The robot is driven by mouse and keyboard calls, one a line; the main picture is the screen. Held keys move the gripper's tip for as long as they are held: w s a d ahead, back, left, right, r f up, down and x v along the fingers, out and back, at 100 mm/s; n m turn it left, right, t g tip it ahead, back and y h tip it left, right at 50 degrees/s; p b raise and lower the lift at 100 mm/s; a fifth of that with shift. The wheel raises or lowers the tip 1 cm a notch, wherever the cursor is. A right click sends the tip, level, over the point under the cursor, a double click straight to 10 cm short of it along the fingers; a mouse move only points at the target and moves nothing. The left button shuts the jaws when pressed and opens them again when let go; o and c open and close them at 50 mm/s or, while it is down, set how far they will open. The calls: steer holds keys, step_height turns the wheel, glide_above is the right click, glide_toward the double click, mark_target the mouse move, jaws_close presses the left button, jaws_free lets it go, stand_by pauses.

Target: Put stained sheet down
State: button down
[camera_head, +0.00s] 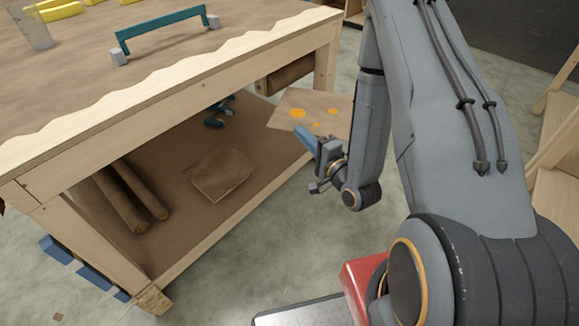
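The stained sheet (335,108) is a thin brown panel with several orange spots. It is at the right end of the workbench, across the front of a table leg, and appears to be held off the floor. My gripper (306,138), with blue fingers, is at the sheet's near lower edge and appears shut on it. The exact contact is too small to see clearly.
The wooden workbench (165,92) has a brown lower shelf (190,236) holding a flat brown sheet (221,176) and rolled tubes (131,198). A teal bar (166,32) is on top. Wooden frames (556,160) stand at right. Grey floor (235,275) is clear in front.

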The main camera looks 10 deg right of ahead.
step_height(320, 180, down, 30)
steer(key=w+d+n+g+y+b, duration=0.15)
steer(key=n+g+y+b, duration=0.55)
steer(key=b, duration=2.4)
steer(key=w+f+m+t+h+b, duration=0.1)
steer(key=w+m+t+h+b, duration=0.3)
steer(key=w, duration=2)
step_height(320, 180, down, 18)
steer(key=y+b, duration=0.1)
steer(key=b, duration=0.6)
steer(key=shift+a+n+t+y, duration=0.3)
steer(key=shift+a+t+y, duration=0.1)
steer(key=shift+a, duration=0.05)
steer(key=shift+s+f, duration=0.1)
steer(key=shift+f, duration=0.1)
steer(key=c, duration=2)
jaws_free()
steer(key=shift+c, duration=0.2)
